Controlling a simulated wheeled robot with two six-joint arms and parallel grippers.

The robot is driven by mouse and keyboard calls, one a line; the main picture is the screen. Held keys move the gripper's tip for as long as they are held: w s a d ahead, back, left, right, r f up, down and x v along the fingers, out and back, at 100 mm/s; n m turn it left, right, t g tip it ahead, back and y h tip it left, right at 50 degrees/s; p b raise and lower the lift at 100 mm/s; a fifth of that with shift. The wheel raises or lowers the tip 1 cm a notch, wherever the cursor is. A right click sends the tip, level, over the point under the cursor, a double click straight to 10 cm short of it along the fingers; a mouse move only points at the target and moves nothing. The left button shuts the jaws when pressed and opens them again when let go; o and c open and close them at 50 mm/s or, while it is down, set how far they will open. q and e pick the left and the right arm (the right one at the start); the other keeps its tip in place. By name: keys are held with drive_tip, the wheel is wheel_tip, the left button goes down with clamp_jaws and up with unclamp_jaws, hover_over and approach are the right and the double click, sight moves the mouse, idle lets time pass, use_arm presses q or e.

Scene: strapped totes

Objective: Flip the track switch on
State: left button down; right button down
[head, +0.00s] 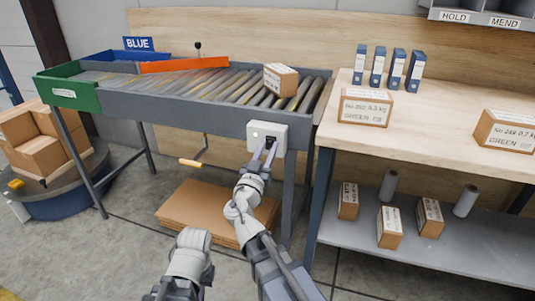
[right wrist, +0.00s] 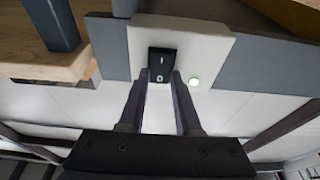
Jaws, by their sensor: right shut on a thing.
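The track switch is a black rocker (right wrist: 163,66) with I and O marks on a white box (head: 281,131) at the front of the roller track (head: 190,112). A small lamp (right wrist: 194,82) on the box glows pale green. My right gripper (head: 269,146) is at the box, with its two fingertips on either side of the rocker in the right wrist view (right wrist: 162,76). It is shut on the rocker. The fingertips partly hide the rocker in the head view. My left gripper is not in view.
A carton (head: 280,79) sits on the rollers' right end. An orange bar (head: 185,64) crosses the track near blue and green (head: 66,94) totes. A wooden bench (head: 450,95) with cartons and binders stands right. Flat cardboard (head: 205,208) lies below the track.

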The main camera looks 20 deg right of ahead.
drive_tip(key=c, duration=0.6)
unclamp_jaws()
drive_tip(key=shift+s, duration=0.1)
